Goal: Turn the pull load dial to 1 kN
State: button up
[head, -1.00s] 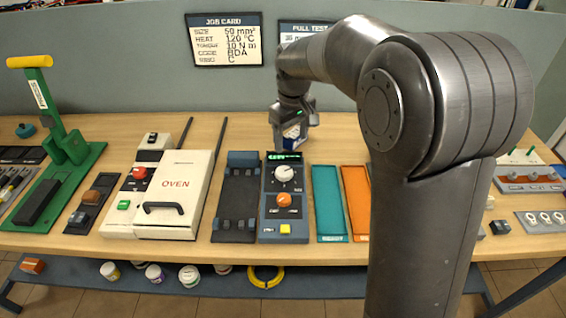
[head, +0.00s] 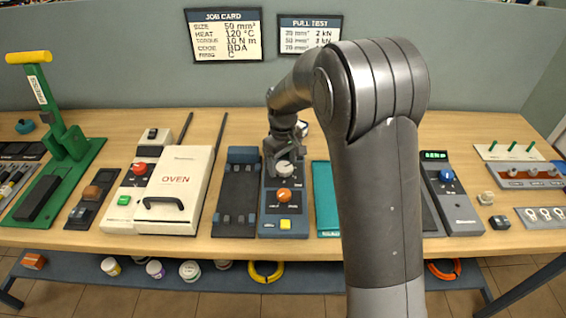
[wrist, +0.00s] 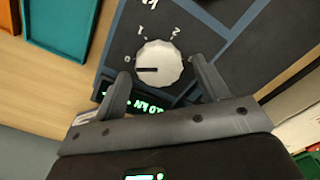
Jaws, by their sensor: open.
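The pull load dial (wrist: 165,58) is a white fluted knob on a dark blue panel. Its black mark points left, toward the printed 0; the 1 and 2 are printed beyond it. In the head view the dial (head: 285,171) sits at the top of the blue pull tester (head: 268,222), partly hidden by my gripper. My gripper (wrist: 160,72) is open, with one finger on each side of the dial; I cannot tell whether they touch it. The tester's green display (wrist: 145,103) is partly hidden by my gripper.
An orange knob (head: 284,195) and a yellow button (head: 285,224) sit lower on the tester. A dark fixture (head: 236,205) stands left of it and a teal tray (head: 326,205) right. The oven (head: 176,185) is further left. A job card (head: 225,36) and pull test card (head: 310,34) hang behind.

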jog(key=shift+f, duration=0.3)
jog(key=shift+c, duration=0.5)
jog(key=c, duration=0.9)
jog(key=shift+m, duration=0.3)
jog(key=m, duration=0.5)
jog(key=shift+d+m, duration=0.1)
jog(key=shift+m, duration=0.2)
jog(key=m, duration=0.5)
jog(key=shift+d, duration=0.15)
jog(key=shift+m, duration=0.4)
